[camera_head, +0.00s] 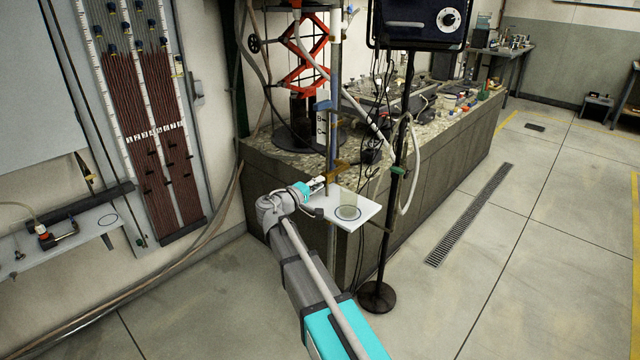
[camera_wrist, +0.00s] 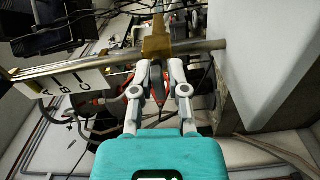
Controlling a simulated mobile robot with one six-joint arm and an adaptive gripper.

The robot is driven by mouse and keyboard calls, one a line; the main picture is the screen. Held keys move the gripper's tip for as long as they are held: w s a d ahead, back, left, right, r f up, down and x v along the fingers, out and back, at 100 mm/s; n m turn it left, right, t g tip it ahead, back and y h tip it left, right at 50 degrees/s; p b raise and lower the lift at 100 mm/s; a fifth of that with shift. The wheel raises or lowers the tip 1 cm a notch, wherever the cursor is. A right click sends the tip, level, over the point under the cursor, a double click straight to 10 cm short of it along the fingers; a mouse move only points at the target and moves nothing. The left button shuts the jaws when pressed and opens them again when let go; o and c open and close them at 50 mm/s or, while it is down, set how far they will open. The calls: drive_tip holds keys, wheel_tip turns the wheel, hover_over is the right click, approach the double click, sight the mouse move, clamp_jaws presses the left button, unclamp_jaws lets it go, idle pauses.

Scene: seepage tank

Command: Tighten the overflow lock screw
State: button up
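The overflow's brass clamp (camera_head: 338,170) sits on an upright rod beside the stone-topped tank. It also shows in the wrist view (camera_wrist: 155,46), where it wraps a metal rod at the fingertips. My gripper (camera_head: 320,182) is close to the clamp, at its lower left in the head view. In the wrist view, my gripper (camera_wrist: 158,68) has its two pale fingers apart, with their tips at the clamp's near edge. A dark and reddish shape shows between the fingers; I cannot tell whether it is the lock screw or background. Contact is not clear.
A white shelf (camera_head: 368,212) with a clear beaker (camera_head: 348,206) lies just right of my gripper. A label plate (camera_wrist: 75,82) marked A, B, C is on the rod. A black stand (camera_head: 376,296) and hanging hoses are close on the right. The floor right is open.

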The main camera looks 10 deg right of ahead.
drive_tip(key=shift+o, duration=1.2)
drive_tip(key=shift+s, duration=0.1)
drive_tip(key=v, duration=1.2)
